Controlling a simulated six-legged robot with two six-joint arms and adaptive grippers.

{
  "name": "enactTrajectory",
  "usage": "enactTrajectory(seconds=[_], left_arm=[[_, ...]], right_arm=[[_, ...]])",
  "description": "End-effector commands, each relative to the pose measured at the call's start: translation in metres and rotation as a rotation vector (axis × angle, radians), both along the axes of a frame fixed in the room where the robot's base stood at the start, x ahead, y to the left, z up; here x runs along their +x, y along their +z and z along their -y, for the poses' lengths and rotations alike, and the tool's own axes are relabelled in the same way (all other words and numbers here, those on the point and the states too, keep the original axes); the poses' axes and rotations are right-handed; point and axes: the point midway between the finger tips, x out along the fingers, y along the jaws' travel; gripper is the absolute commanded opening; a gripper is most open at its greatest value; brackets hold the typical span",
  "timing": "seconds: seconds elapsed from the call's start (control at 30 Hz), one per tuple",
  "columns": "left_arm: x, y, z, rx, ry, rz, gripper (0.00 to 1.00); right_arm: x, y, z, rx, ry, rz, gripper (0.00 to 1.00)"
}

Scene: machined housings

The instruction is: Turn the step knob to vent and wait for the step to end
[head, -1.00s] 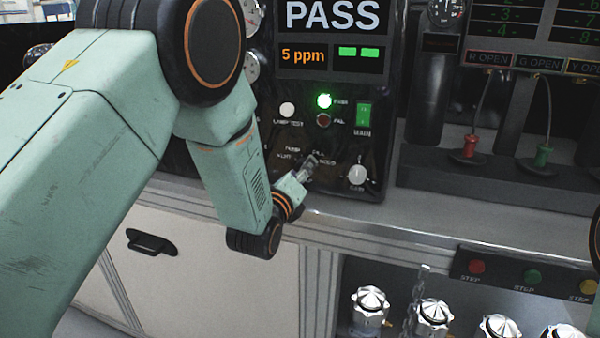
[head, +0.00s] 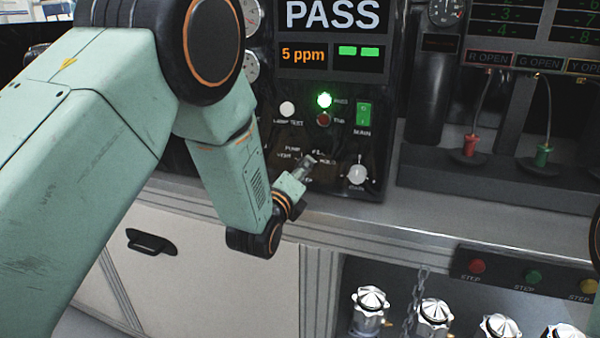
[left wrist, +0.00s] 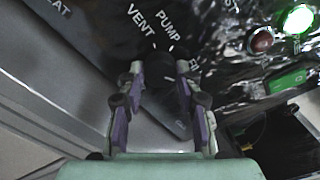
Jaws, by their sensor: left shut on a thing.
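The dark step knob (left wrist: 160,66) sits between my left gripper's fingertips in the left wrist view, with the labels VENT, PUMP and part of FILL around it. My left gripper (head: 306,163) is shut on it at the lower part of the black control panel (head: 335,135). The fingers cover much of the knob, and I cannot tell which label it points to. The panel display (head: 333,16) reads PASS, with 5 ppm below it. The green lamp (head: 324,100) is lit and the red lamp (head: 323,119) beneath it looks dark. My right gripper is not in view.
A second, pale knob (head: 357,174) is close to the right of my gripper. A green MAIN switch (head: 364,113) is above it. Red (head: 470,146) and green (head: 543,155) connectors stand on the right. Several silver handwheels (head: 370,299) are below the bench edge.

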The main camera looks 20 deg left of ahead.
Motion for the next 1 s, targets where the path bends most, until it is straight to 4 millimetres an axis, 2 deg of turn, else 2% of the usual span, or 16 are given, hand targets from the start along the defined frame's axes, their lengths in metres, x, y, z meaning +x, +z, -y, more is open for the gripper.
enactTrajectory(seconds=[1.0], left_arm=[[0.0001, 0.0001, 0.0, -0.954, 0.0, -0.033, 0.03]], right_arm=[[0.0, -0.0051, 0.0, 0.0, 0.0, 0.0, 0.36]])
